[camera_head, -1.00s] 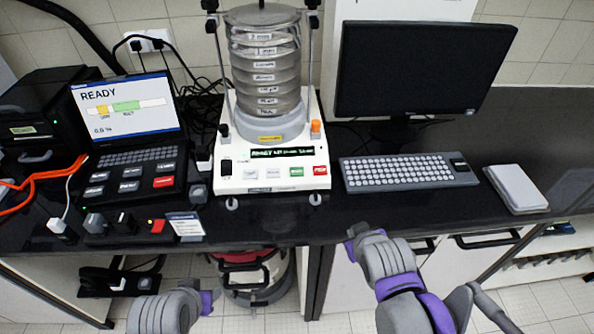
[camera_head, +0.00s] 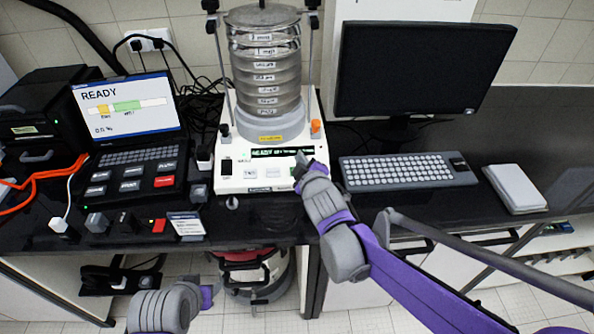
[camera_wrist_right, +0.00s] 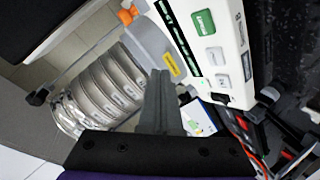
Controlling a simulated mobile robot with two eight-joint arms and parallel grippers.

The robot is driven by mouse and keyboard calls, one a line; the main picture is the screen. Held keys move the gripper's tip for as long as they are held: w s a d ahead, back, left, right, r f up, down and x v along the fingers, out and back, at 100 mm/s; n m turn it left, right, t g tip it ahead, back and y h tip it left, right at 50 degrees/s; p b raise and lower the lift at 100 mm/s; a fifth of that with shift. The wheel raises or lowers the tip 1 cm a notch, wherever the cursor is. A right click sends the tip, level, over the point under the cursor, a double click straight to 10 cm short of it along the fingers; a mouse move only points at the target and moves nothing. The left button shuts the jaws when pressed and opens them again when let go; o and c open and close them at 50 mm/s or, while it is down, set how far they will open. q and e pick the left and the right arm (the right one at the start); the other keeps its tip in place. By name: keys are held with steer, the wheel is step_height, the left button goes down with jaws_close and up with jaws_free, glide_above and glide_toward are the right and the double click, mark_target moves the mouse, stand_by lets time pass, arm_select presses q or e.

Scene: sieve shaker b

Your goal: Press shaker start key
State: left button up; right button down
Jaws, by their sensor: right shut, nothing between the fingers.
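The sieve shaker (camera_head: 240,183) has a white base with a lit display (camera_head: 272,152) and a row of keys on its front panel. In the right wrist view its green key (camera_wrist_right: 203,22), likely start, shows with pale keys (camera_wrist_right: 215,56) beside it. Contact cannot be told.
A stack of sieves (camera_head: 265,75) stands on the shaker between two rods. A laptop (camera_head: 127,105) showing READY and a small box with a red button (camera_head: 158,226) are at left. A keyboard (camera_head: 408,171) and monitor (camera_head: 420,68) are at right. Dark bench space lies around them.

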arm_select(q)
step_height(320, 180, down, 7)
steer(key=s+b, duration=0.2)
steer(key=b, duration=0.3)
steer(key=shift+s+g, duration=0.3)
steer(key=shift+s, duration=0.1)
arm_select(e)
steer(key=w+f, duration=0.1)
steer(key=f, duration=0.1)
steer(key=w+f, duration=0.1)
steer(key=f, duration=0.2)
steer(key=w+f, duration=0.1)
steer(key=f, duration=0.2)
steer(key=shift+w, duration=0.4)
arm_select(q)
steer(key=shift+f, duration=0.1)
stand_by(0.5)
steer(key=shift+s+f+b, duration=0.1)
steer(key=shift+f+b, duration=0.2)
arm_select(e)
steer(key=shift+w+f, duration=0.2)
steer(key=shift+f, duration=0.15)
